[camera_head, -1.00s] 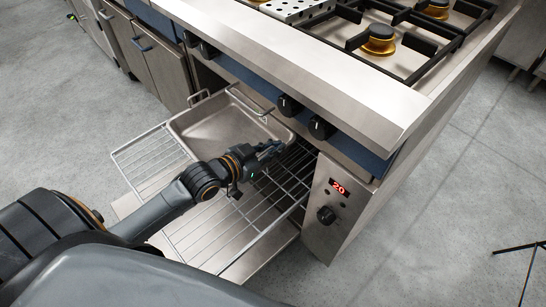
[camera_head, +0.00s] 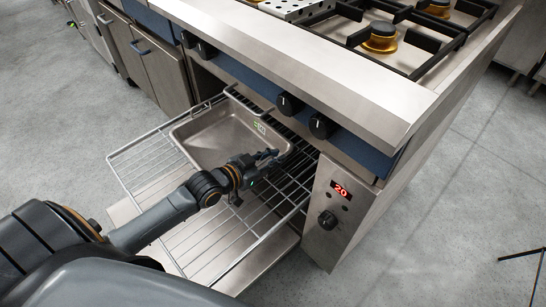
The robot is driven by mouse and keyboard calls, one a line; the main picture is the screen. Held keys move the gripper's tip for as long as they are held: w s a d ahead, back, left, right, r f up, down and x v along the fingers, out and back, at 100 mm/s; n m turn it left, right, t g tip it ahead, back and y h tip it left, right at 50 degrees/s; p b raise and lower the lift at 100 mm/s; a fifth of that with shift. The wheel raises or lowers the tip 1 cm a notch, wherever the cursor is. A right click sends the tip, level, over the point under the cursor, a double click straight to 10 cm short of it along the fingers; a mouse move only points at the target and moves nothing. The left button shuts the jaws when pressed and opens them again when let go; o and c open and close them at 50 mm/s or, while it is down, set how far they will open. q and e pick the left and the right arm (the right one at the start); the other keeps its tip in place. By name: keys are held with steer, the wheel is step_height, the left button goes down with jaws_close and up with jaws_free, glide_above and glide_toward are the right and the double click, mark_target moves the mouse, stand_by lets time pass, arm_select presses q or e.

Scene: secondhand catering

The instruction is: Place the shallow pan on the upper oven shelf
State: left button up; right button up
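The shallow pan (camera_head: 213,137) is a rectangular grey metal pan. It rests, roughly level, on a pulled-out wire oven shelf (camera_head: 137,166), with its far end close to the oven opening. My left gripper (camera_head: 272,158) is just right of the pan's near right side, above the wires of the shelf. It is small and dark in the view, so I cannot tell whether its fingers are apart or whether they touch the pan. My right gripper is not in view.
A lower metal surface (camera_head: 268,252) lies below the wire shelf. The stove front with its knobs (camera_head: 289,104) overhangs the oven opening. The control panel (camera_head: 335,205) stands to the right of the shelf. Open floor (camera_head: 420,240) lies farther right.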

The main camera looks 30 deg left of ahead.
mark_target(264, 162)
arm_select(q)
steer(key=shift+o, duration=0.4)
steer(key=p+v, duration=0.2)
steer(key=v, duration=0.4)
steer(key=shift+s+r, duration=0.2)
steer(key=shift+s, duration=0.05)
steer(key=v, duration=0.4)
steer(key=shift+a+p, duration=0.1)
steer(key=shift+p, duration=0.3)
steer(key=shift+s+a+r, duration=0.2)
steer(key=shift+s+a, duration=0.05)
steer(key=shift+s, duration=0.4)
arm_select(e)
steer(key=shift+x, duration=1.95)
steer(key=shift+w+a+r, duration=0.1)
